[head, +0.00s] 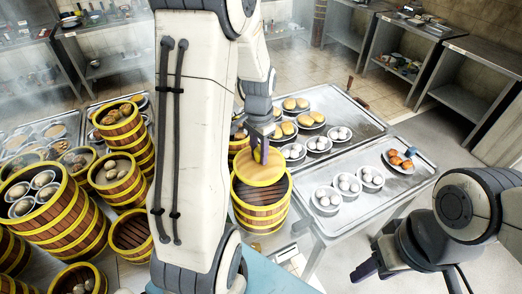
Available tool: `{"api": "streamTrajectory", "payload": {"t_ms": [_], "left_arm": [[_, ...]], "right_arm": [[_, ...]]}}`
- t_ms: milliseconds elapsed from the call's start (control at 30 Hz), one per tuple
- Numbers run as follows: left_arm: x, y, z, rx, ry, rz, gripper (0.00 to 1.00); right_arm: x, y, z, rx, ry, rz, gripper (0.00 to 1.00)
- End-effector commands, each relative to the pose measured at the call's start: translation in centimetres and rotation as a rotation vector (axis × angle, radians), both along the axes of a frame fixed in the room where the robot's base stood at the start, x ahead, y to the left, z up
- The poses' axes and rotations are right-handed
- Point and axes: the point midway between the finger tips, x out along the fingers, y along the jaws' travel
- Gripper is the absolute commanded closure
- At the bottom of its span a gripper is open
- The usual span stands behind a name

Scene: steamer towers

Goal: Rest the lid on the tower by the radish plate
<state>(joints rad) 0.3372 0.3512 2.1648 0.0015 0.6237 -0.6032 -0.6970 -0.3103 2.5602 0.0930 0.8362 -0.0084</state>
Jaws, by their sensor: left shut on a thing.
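My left gripper (261,146) is shut on the light wooden lid (260,173). The lid is over the back part of a round brown steamer tower (260,216) with yellow bands. The dark slatted inside of the tower shows in front of the lid. I cannot tell whether the lid touches the rim. A plate of orange-red pieces (399,160), which may be the radish plate, lies on the right steel table. My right gripper (372,268) is low at the right, partly cut off from clear view, and its jaw state does not show.
Several steamer towers with yellow bands (122,180) stand at the left, some holding buns. Small plates of white and yellow buns (318,144) sit on the steel table (372,205) at the right. My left arm hides the middle. Shelves (478,65) line the back right.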

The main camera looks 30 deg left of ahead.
Motion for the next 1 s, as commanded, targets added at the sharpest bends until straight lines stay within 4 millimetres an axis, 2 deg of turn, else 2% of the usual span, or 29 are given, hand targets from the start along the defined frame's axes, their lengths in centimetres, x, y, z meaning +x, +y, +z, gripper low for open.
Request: {"api": "streamTrajectory", "payload": {"t_ms": [67, 267, 700, 1000], "left_arm": [[-0.1, 0.0, 0.1, -0.001, 0.001, 0.000, 1.00], [0.0, -0.1, -1.3, -0.001, 0.001, -0.002, 1.00], [0.1, -0.2, -6.1, 0.000, 0.000, -0.004, 1.00], [0.1, -0.2, -6.8, 0.000, 0.000, -0.004, 1.00]], "right_arm": [[0.0, 0.0, 0.3, 0.000, 0.000, 0.000, 0.50], [0.0, 0.0, -0.9, 0.000, 0.000, -0.001, 0.50], [0.0, 0.0, -4.3, 0.000, 0.001, -0.007, 0.50], [0.0, 0.0, -4.8, 0.000, 0.001, -0.008, 0.50]]}}
